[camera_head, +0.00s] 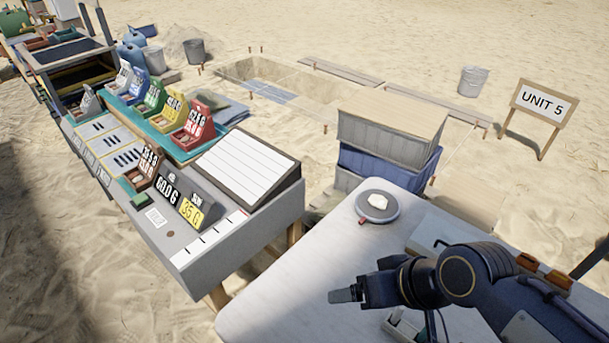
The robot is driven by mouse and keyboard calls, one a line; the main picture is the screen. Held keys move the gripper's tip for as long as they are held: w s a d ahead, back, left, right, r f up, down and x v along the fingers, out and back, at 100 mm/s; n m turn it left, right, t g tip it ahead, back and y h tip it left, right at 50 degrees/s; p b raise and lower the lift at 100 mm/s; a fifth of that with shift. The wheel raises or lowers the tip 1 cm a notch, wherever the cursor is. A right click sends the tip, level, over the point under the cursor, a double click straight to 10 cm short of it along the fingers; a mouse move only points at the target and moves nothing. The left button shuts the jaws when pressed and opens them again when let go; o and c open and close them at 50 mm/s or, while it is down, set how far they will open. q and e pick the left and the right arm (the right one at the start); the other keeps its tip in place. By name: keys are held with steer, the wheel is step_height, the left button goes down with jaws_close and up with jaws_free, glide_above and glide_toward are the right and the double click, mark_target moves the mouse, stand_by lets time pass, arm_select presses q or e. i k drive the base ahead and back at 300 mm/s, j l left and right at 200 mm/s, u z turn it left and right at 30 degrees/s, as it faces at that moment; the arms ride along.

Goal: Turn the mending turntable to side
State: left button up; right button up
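The mending turntable (393,211) is a small round grey disc on the pale table at its far edge. A whitish, irregular piece (377,201) lies on its top. A small red mark or tab (362,221) shows at the turntable's near left rim. My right gripper (343,296) comes in from the right and points left, low over the table. It is nearer to me than the turntable and apart from it. Its fingers are seen side-on, so I cannot tell whether they are open. My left gripper is not in view.
A grey sorting bench (235,240) with colored bins, number cards and a white lined board (246,166) stands left. Stacked crates (385,155) stand behind the table. A light grey case (440,228) lies right of the turntable. The table's left front is clear.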

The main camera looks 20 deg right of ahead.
mark_target(367, 211)
steer(key=k+j, duration=0.2)
steer(key=k, duration=0.2)
steer(key=i+j+z, duration=0.4)
steer(key=j, duration=0.3)
steer(key=i+j+z, duration=0.15)
steer(key=i+j, duration=0.15)
steer(key=i+j+z, duration=0.2)
steer(key=j, duration=0.3)
